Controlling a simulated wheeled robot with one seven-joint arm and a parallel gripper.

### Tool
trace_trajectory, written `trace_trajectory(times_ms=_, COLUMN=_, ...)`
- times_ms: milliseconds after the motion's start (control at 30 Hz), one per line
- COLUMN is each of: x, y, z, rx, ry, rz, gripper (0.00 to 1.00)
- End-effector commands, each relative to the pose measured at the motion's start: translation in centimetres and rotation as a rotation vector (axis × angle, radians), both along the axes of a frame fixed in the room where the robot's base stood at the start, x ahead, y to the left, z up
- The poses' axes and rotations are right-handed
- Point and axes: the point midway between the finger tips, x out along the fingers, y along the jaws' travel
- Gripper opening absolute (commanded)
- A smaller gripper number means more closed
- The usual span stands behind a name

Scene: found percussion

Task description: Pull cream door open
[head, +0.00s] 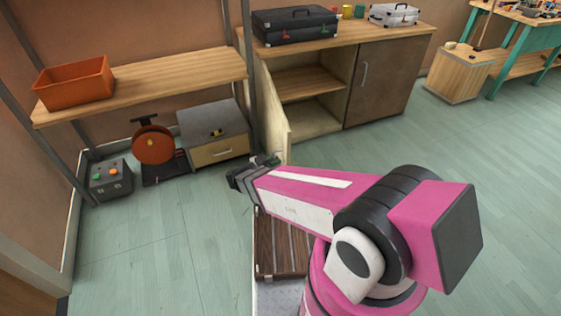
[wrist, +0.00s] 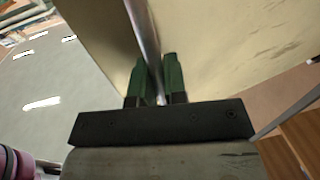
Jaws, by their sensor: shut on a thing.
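The cream door (head: 273,115) stands swung out from the left side of the wooden cabinet, seen nearly edge-on in the head view. The cabinet's left compartment (head: 310,82) is open to view, with a shelf inside. My gripper (head: 266,160) is at the door's lower, outer part. In the wrist view the cream door panel (wrist: 225,45) fills the upper middle. A metal bar handle (wrist: 143,30) runs between the green fingers of my gripper (wrist: 155,65), which are shut on it. The handle's lower end is hidden behind the gripper.
The brown right cabinet door (head: 385,78) is closed. A black case (head: 295,23) and a silver case (head: 393,14) sit on top. Left are a grey drawer box (head: 215,132), an orange-red round device (head: 153,146) and a control box (head: 110,180). Floor at left front is clear.

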Motion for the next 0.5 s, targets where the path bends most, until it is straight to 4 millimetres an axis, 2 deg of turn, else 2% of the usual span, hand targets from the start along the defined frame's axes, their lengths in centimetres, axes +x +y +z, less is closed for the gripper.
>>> trace_trajectory(times_ms=467, x=-0.29, y=0.15, z=0.12, rx=0.000, ry=0.001, rz=-0.006, gripper=0.00)
trace_trajectory(times_ms=500, x=-0.29, y=0.15, z=0.11, rx=0.000, ry=0.001, rz=-0.006, gripper=0.26)
